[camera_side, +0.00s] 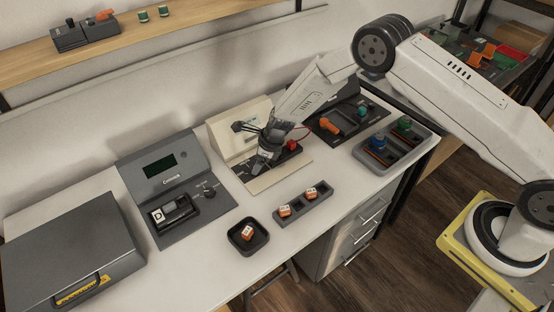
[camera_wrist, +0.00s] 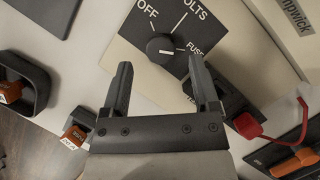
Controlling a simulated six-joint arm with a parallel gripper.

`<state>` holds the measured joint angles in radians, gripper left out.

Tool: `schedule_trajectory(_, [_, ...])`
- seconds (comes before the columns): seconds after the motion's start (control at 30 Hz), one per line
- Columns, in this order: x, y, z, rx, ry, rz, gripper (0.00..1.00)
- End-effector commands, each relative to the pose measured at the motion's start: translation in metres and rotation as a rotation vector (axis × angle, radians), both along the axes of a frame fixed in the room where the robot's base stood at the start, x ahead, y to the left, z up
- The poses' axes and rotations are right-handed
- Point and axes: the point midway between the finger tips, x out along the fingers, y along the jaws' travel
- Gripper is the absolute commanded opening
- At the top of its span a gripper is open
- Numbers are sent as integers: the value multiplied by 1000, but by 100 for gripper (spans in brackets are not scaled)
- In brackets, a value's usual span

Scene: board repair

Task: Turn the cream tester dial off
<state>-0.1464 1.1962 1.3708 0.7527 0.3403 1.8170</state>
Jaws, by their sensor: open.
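The cream tester (camera_side: 228,133) stands at the back of the bench in the side view, and its cream edge (camera_wrist: 217,22) shows in the wrist view. Its round black dial (camera_wrist: 160,48) sits on a black plate marked OFF, VOLTS and FUSE. The white pointer line seems to point right, toward FUSE, away from OFF at upper left. My gripper (camera_wrist: 160,63) is open and empty, with one finger on each side of the dial in the picture; contact cannot be told. In the side view my gripper (camera_side: 262,163) is over the tester's front panel and hides the dial.
A grey tester (camera_side: 160,165) stands to the left, and a small black tray (camera_side: 248,249) and a grey block holder (camera_side: 318,207) lie in front. A grey tray (camera_side: 424,158) is to the right.

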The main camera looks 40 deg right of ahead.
Motion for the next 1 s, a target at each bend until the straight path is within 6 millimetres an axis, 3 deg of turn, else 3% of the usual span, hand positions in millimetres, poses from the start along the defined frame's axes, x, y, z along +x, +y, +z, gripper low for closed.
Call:
schedule_trajectory(0.27, [5,6,-19,0,1,0,78])
schedule_trajectory(0.67, [7,7,-23,0,0,0,78])
schedule_trajectory(0.7, [7,7,-23,0,0,0,75])
schedule_trajectory(0.73, [7,7,-23,0,0,0,65])
schedule_trajectory(0.93, [7,7,-23,0,0,0,2])
schedule_trajectory(1.0, [7,7,-22,0,0,0,0])
